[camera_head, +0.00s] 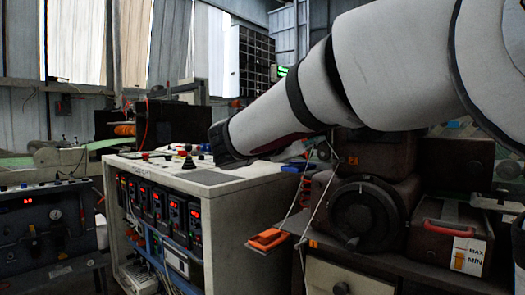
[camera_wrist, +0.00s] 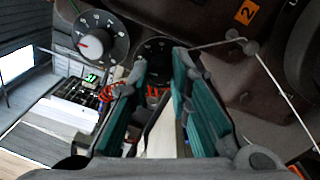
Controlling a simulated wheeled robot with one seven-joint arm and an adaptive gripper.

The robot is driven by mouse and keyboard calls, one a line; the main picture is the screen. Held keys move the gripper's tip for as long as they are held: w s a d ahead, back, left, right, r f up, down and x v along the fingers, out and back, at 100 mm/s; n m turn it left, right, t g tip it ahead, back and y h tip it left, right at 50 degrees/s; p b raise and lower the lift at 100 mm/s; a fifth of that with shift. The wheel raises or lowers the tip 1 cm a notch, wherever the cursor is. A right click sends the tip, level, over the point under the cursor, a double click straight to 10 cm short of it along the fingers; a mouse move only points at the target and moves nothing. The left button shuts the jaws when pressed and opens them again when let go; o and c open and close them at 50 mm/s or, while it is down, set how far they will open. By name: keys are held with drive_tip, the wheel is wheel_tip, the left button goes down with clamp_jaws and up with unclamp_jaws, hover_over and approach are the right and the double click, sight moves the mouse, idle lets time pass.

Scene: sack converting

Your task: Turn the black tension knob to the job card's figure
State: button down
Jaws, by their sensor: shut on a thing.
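In the wrist view my gripper (camera_wrist: 160,65) has its two teal-padded fingers closed in on a black knob (camera_wrist: 156,47) with a pale-marked dial, seen partly between the fingertips. The knob's pointer and the exact figure it stands at are too small and covered to read. A second black dial (camera_wrist: 100,38) with white figures and a red mark on its grey centre sits to the left, apart from the fingers. I cannot make out a readable job card in either view.
A pale console (camera_head: 215,180) with several lit red displays stands below my arm. A brown machine with a large black round hub (camera_head: 366,213) is at the right, with an orange clip (camera_head: 268,238) hanging on cords. A MAX/MIN label (camera_head: 468,255) marks a red-handled box.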

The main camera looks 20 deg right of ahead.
drive_tip(key=shift+f+m+b, duration=0.2)
drive_tip(key=shift+m+b, duration=0.9)
drive_tip(key=shift+b, duration=0.05)
drive_tip(key=c, duration=1.5)
unclamp_jaws()
drive_tip(key=shift+r, duration=0.1)
drive_tip(key=shift+o, duration=0.2)
drive_tip(key=v, duration=1.2)
drive_tip(key=shift+a, duration=0.1)
